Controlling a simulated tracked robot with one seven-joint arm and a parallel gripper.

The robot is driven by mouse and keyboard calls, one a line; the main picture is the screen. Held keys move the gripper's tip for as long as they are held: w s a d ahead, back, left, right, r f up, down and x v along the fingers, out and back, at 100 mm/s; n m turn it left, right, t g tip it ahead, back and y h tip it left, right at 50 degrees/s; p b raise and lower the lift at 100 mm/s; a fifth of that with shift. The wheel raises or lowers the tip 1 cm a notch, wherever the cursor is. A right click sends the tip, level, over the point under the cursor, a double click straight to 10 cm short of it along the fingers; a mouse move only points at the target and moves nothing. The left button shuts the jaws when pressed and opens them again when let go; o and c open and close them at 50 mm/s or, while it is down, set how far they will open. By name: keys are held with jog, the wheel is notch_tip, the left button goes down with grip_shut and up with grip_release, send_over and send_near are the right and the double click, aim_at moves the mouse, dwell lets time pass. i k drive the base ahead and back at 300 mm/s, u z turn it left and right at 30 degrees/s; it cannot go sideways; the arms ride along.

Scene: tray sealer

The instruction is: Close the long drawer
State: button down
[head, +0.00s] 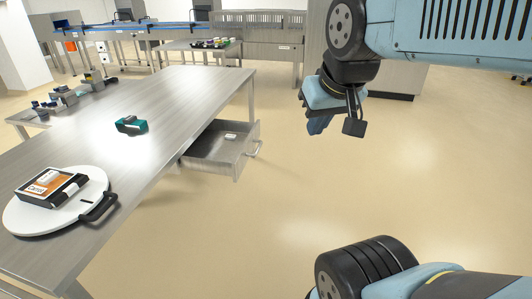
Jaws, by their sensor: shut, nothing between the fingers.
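The long drawer (213,152) is under the right edge of the metal table and is pulled out, with its inside showing. Its handle (254,149) is on the front, facing right. A small light item (231,136) lies in or on the drawer near its back. My gripper (318,127) hangs in the air to the right of the drawer handle, apart from it. It is shut and empty, pointing down. My arm comes in from the upper right.
The metal table (175,95) holds a green item (131,125) and a round white board (40,218) with a black handle and an orange-labelled box (50,187). The floor (330,200) right of the drawer is clear. Other benches stand behind.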

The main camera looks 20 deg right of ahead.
aim_at(211, 152)
jog(key=u, duration=0.45)
jog(key=i, duration=1.05)
jog(key=z, duration=0.3)
